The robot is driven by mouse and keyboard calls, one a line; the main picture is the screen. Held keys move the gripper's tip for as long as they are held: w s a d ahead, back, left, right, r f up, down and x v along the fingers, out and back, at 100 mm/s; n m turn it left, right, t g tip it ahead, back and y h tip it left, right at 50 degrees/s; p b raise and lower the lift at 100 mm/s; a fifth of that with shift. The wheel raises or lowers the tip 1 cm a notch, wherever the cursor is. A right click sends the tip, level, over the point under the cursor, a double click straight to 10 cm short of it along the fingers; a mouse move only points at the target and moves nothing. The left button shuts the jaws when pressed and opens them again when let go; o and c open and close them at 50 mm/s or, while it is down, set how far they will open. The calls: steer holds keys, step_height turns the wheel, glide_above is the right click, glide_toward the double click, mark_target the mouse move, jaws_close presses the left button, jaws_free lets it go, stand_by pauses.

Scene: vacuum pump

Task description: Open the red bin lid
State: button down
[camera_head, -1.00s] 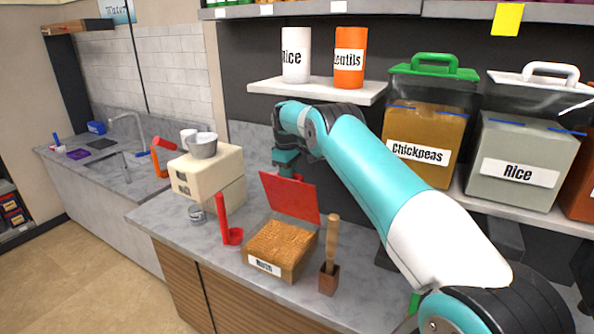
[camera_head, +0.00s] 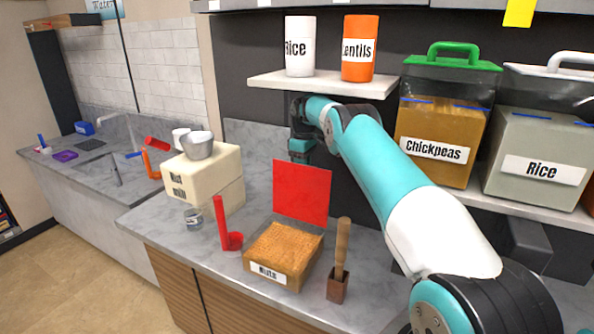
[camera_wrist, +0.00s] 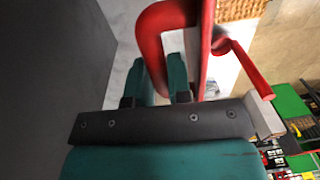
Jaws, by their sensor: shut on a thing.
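The red bin lid (camera_head: 301,193) stands raised, close to upright, at the back edge of the nuts bin (camera_head: 267,271). The open bin is full of brown nuts. In the wrist view, the lid's thick red handle (camera_wrist: 152,30) lies between the teal fingers of my gripper (camera_wrist: 163,70), and the lid's edge (camera_wrist: 207,50) is just to the right. My gripper is shut on the handle. In the head view, my wrist is behind and above the lid, which hides the fingertips.
A red scoop (camera_head: 224,228) stands left of the bin, and a wooden-handled scoop (camera_head: 340,262) stands right of it. A cream grinder (camera_head: 207,172) is further left. A shelf (camera_head: 326,84) with two canisters hangs above my wrist.

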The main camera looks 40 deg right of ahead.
steer(key=shift+w+a, duration=0.2)
steer(key=shift+a, duration=0.1)
steer(key=c, duration=1.1)
jaws_free()
steer(key=shift+o, duration=0.2)
steer(key=shift+r, duration=0.1)
